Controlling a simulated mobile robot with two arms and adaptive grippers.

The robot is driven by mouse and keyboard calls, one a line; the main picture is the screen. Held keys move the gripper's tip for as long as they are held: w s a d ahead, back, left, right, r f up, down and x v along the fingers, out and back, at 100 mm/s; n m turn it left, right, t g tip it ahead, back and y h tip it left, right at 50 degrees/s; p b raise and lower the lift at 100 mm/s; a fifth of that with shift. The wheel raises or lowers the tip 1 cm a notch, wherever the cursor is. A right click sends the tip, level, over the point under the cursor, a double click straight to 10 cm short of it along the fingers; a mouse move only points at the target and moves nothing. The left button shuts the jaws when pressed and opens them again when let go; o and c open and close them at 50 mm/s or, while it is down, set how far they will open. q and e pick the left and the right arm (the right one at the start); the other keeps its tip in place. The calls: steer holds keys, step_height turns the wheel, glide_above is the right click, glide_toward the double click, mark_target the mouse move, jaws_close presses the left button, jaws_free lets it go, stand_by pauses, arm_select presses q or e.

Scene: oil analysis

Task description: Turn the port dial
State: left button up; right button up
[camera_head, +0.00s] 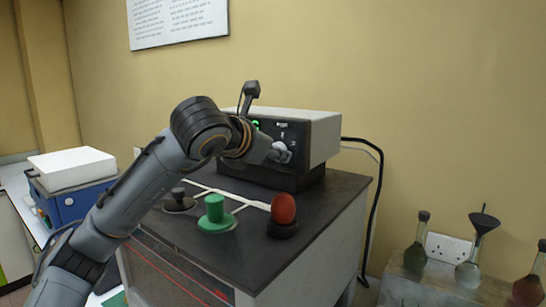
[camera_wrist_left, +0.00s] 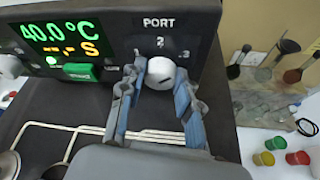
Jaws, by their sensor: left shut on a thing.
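The port dial (camera_wrist_left: 161,73) is a round white knob with a dark mark, on the dark front panel of the analysis device (camera_wrist_left: 110,18). Above it is the word PORT, with numbers around it; 2 is above and 3 to the right. My left gripper (camera_wrist_left: 160,88) has one blue-grey finger on each side of the dial and is shut on it. In the head view the gripper (camera_head: 281,152) is at the front of the device (camera_head: 318,130), and the dial is mostly hidden by it. My right gripper is in neither view.
The device stands on a dark-topped cabinet (camera_head: 250,255). In front are a grey (camera_head: 178,201), a green (camera_head: 215,214) and a red-topped piece (camera_head: 284,209). A green button (camera_wrist_left: 80,72) and a display reading 40.0 °C are left of the dial. Flasks (camera_head: 417,245) stand at right.

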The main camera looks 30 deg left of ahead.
arm_select(q)
steer(key=shift+d+f+m+y+b, duration=0.1)
steer(key=shift+f+m+y+b, duration=0.15)
steer(key=shift+m+y+b, duration=0.4)
steer(key=o, duration=1.1)
steer(key=shift+r, duration=0.1)
steer(key=shift+s+r, duration=0.1)
steer(key=v, duration=1.1)
steer(key=shift+s, duration=0.45)
